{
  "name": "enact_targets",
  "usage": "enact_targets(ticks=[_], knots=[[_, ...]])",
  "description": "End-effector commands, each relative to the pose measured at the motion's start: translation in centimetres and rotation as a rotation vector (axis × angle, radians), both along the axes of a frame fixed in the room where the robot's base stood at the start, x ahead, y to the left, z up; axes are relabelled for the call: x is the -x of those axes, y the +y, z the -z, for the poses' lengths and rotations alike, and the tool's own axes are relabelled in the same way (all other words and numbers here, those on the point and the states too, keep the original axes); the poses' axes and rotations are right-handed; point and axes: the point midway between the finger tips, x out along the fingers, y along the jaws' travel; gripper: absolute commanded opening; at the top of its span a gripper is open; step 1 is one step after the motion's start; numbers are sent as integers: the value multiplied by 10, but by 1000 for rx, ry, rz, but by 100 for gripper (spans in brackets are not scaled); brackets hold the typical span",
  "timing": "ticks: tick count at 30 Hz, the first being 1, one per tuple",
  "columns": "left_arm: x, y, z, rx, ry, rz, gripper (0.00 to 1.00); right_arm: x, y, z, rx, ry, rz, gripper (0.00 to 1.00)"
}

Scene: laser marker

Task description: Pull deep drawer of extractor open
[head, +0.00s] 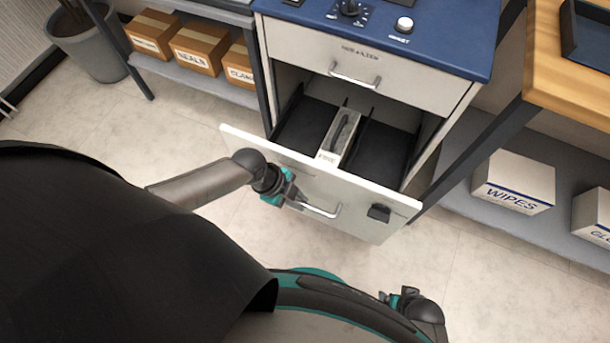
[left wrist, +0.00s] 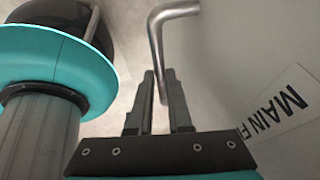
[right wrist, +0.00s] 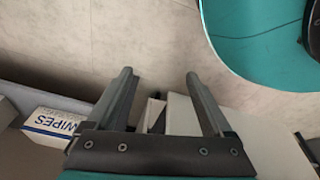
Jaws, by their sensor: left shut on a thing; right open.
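The extractor (head: 375,30) is a blue-topped cabinet with pale drawer fronts. Its deep lower drawer (head: 380,190) stands pulled out, its dark inside showing with a divider and a pale narrow box (head: 340,137) in the middle. A metal bar handle (head: 322,210) is on the drawer's front. My left gripper (head: 296,200) is shut on this handle at its left end; the handle also shows between the fingers in the left wrist view (left wrist: 158,60). A label reading "MAIN F" (left wrist: 285,105) is partly hidden there. My right gripper (right wrist: 160,80) is open and empty, low at the front right.
The upper drawer (head: 370,70) is closed. A shelf with cardboard boxes (head: 195,47) stands at left beside a grey plant pot (head: 90,45). A wooden-topped bench (head: 570,60) stands at right, with a WIPES box (head: 513,183) on its lower shelf. Bare floor lies before the drawer.

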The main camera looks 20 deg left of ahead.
Motion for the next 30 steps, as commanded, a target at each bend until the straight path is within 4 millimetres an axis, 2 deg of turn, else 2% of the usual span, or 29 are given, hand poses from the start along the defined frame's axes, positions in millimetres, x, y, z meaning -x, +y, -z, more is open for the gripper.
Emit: enact_targets(ticks=[1, 6, 15, 22, 30], knots=[[13, 1, -2, -3, 9, 2, 0, 6, -5, 2, 6, 5, -1, 85], [43, 2, -2, -3, 8, 3, 0, 25, -19, 17, 19, 7, -2, 85], [84, 4, -1, -3, 5, 2, 0, 52, -39, 28, 35, 6, -2, 85], [100, 4, 0, -2, 5, 1, 0, 62, -47, 30, 42, 5, -1, 85], [104, 4, 1, -2, 2, 2, 0, 66, -49, 31, 44, 5, -1, 85]])
